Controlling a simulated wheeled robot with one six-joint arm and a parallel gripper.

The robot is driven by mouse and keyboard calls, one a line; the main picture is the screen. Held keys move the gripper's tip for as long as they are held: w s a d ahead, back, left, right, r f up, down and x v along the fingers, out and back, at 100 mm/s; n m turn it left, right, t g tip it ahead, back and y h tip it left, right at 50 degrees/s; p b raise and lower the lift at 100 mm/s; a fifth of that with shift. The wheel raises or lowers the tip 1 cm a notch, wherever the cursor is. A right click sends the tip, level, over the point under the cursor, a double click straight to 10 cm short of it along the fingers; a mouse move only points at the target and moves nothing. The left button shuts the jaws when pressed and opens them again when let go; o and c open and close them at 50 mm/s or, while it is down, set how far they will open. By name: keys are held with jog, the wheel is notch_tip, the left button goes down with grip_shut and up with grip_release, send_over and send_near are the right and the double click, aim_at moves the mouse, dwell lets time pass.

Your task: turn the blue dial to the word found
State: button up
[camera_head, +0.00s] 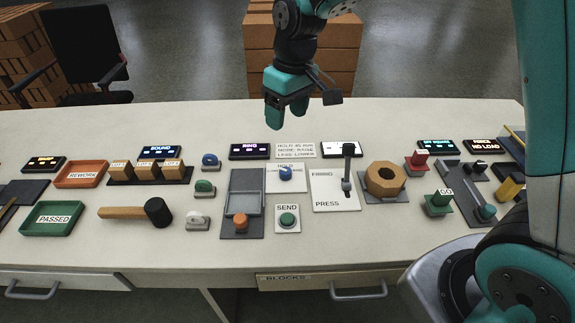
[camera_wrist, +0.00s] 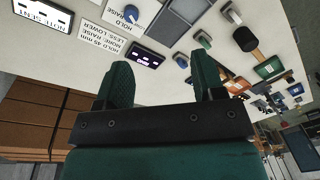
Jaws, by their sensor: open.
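A blue dial (camera_head: 285,173) sits on a white plate lettered HOLD at its top and what looks like LOWER below, in the middle of the table. It also shows near the top of the wrist view (camera_wrist: 130,14). Its pointer direction is too small to read. My gripper (camera_head: 287,112) is open and empty, high above the table's far edge, behind the dial. Its two fingers (camera_wrist: 162,78) stand well apart and touch nothing.
A sign (camera_head: 296,150) about hold, raise and lower stands behind the dial, beside a RING display (camera_head: 250,152). A tall black lever (camera_head: 347,170) rises to the right. A slider panel (camera_head: 243,190) is left, a SEND button (camera_head: 288,219) in front. A hammer (camera_head: 140,212) lies left.

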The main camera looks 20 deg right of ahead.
jog(key=h, duration=0.1)
send_over(286, 171)
notch_tip(286, 171, down, 7)
notch_tip(286, 171, down, 17)
jog(key=shift+w+f+p, duration=0.1)
jog(key=shift+f+p, duration=0.05)
jog(key=shift+p, duration=1)
jog(key=c, duration=0.9)
